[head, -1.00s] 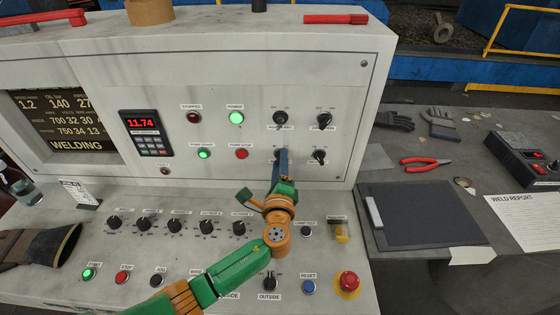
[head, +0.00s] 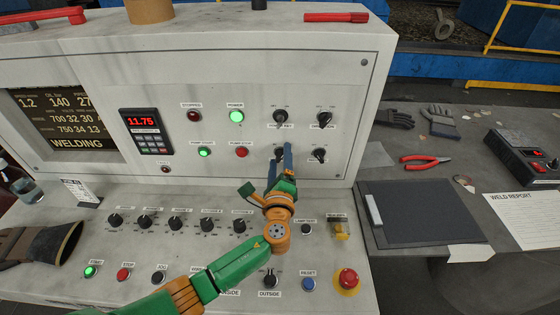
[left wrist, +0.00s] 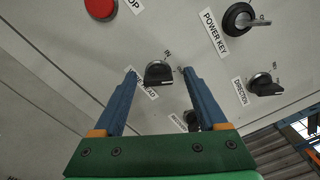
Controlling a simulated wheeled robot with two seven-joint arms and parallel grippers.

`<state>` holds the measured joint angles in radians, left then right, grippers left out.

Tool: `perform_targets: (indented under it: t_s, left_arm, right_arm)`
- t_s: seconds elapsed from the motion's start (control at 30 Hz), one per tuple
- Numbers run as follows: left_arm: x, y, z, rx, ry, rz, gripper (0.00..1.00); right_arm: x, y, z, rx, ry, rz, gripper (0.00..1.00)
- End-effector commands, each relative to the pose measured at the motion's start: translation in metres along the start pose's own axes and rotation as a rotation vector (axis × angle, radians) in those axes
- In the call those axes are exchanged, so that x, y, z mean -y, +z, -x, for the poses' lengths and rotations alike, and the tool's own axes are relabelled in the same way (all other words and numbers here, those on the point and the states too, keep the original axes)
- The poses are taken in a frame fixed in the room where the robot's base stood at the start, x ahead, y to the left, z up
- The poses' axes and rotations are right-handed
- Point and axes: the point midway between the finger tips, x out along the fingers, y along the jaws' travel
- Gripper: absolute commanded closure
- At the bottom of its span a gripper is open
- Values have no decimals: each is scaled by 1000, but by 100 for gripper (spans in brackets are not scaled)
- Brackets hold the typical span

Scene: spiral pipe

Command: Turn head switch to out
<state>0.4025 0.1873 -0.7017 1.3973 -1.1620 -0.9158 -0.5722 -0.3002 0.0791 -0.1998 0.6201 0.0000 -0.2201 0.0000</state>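The head switch (left wrist: 158,73) is a black rotary knob on the light grey panel, with a label ending in HEAD and an IN mark by its upper right. In the left wrist view it shows between the two blue fingers of my left gripper (left wrist: 160,82), which is open. I cannot tell whether either finger touches the knob. In the head view my left gripper (head: 280,152) is at the lower-left knob of the group of dark knobs, and its fingers mostly hide that knob. My right gripper is not in view.
The power key (head: 280,116) is just above, the direction knob (head: 323,117) is up to the right, and another dark knob (head: 320,155) is close right. The red pump stop button (head: 242,152) is to the left. A red emergency stop (head: 347,279) is below.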

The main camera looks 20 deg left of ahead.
Motion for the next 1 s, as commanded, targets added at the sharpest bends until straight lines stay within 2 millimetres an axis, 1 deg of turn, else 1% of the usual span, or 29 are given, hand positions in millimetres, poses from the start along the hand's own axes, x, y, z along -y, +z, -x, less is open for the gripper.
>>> perform_targets:
  t_s: [0.27,0.37,0.5,0.63,0.73,1.0]
  left_arm:
    - [-2,-2,2,-3,3,1,25]
    - [-3,-2,16,-6,3,2,25]
    - [-3,-3,48,-5,4,3,25]
    - [-3,-2,66,-4,4,2,25]
    - [-2,-1,71,-2,3,0,25]
    - [-1,-1,71,-2,3,0,25]
  right_arm:
    - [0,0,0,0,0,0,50]
    - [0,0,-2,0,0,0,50]
    - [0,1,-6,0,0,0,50]
    - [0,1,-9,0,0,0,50]
    - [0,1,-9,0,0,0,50]
    - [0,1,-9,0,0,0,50]
